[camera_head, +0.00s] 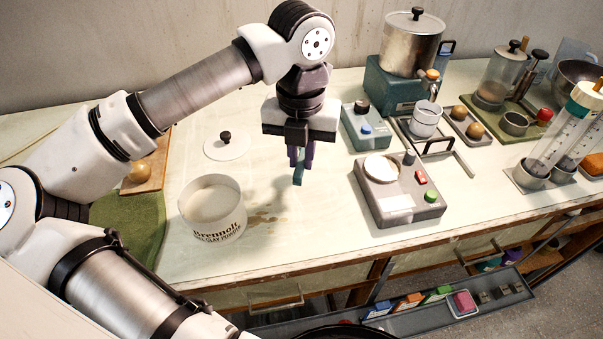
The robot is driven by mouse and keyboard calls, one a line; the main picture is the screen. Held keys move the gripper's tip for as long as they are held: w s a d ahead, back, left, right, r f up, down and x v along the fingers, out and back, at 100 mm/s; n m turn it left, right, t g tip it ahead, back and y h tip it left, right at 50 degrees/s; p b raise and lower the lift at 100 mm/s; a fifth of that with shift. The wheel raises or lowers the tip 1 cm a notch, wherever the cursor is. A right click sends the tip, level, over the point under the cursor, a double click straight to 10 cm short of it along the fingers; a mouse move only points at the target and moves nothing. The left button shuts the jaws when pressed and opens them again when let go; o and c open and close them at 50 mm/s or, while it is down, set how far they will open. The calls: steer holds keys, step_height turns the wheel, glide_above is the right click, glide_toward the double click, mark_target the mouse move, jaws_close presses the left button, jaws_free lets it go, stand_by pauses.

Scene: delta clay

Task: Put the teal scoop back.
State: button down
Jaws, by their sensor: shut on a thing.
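My gripper (300,158) points down above the table, right of the white tub. It is shut on the teal scoop (298,176), which hangs below the fingers. Most of the scoop is hidden by the fingers, and its bowl is hard to make out. The white tub (214,222), printed "Brennolt", stands open with pale powder inside. Its round white lid (222,148) with a black knob lies flat on the table behind it.
A grey scale-like device (400,205) with a round plate and colored buttons stands to the right. Behind it are a small box (366,125) and a metal pot (412,42). A green mat (130,225) lies left of the tub. Brownish spots mark the tabletop near the tub.

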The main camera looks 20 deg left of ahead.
mark_target(301, 192)
steer(key=shift+f+p, duration=0.35)
steer(key=shift+f, duration=2.8)
steer(key=shift+f, duration=0.2)
steer(key=c, duration=1.4)
jaws_free()
steer(key=shift+r, duration=0.1)
steer(key=shift+c, duration=0.2)
step_height(301, 192, up, 12)
steer(key=shift+r+b, duration=0.15)
steer(key=shift+b, duration=0.55)
